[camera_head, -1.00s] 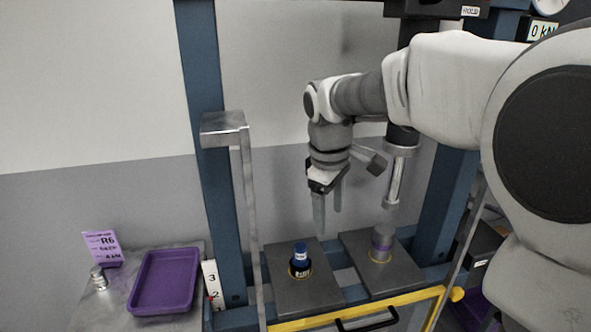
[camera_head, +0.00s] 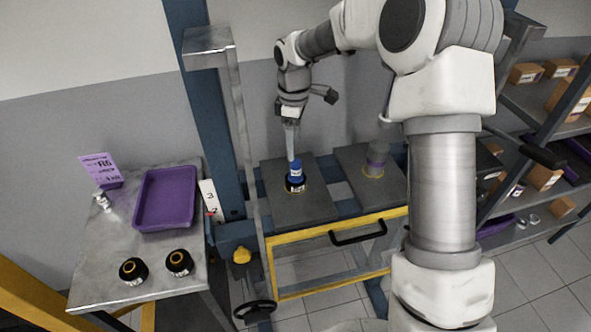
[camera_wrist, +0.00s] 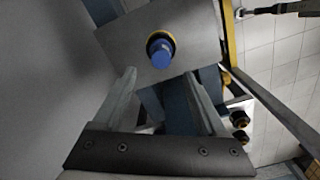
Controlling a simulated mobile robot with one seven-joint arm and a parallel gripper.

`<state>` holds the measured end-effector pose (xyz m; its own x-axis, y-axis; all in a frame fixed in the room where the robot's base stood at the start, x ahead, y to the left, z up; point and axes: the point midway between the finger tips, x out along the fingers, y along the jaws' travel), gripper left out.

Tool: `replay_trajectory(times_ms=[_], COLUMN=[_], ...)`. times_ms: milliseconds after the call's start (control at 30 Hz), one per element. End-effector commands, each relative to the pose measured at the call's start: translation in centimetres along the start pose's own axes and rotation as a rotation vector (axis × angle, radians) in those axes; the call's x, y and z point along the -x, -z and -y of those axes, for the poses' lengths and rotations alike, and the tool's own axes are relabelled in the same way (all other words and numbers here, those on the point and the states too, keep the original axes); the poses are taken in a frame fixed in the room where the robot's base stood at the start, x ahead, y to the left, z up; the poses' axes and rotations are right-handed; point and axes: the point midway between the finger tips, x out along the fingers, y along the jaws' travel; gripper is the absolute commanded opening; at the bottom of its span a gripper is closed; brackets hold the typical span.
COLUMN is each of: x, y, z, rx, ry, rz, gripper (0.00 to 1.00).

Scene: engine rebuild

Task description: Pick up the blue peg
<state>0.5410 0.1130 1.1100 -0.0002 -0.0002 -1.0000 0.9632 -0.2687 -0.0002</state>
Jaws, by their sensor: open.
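The blue peg (camera_head: 295,168) stands upright in a black ring with a yellow edge (camera_head: 295,186) on the left grey plate (camera_head: 318,206) of the press. In the wrist view the blue peg (camera_wrist: 160,51) lies beyond the fingertips, roughly between their lines. My gripper (camera_head: 291,150) points down just above the peg in the head view, and its fingers look nearly in line there. In the wrist view my gripper (camera_wrist: 160,85) has its two fingers wide apart with nothing between them. Whether the fingertips reach the peg's height is hard to tell.
A yellow guard frame (camera_head: 335,225) runs in front, and a metal post (camera_head: 240,130) rises at left. A side table holds a purple tray (camera_head: 138,205) and two black rings (camera_head: 133,271).

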Motion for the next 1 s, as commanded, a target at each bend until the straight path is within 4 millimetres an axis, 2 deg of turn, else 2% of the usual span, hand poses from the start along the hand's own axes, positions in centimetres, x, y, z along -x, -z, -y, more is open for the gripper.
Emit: replay_trajectory(times_ms=[100,367,700,967,1000], x=[-2.1,-4.1,-8.6,-9.0,-9.0], y=[0.0,0.0,-0.2,-0.2,-0.2], z=[0.1,0.1,0.2,0.2,0.2], rx=[0.0,0.0,0.0,0.0,0.0], ry=[0.004,0.002,0.002,0.0,0.0], rz=[0.0,0.001,0.0,0.0,0.0], gripper=[0.74,0.74,0.74,0.74,0.71])
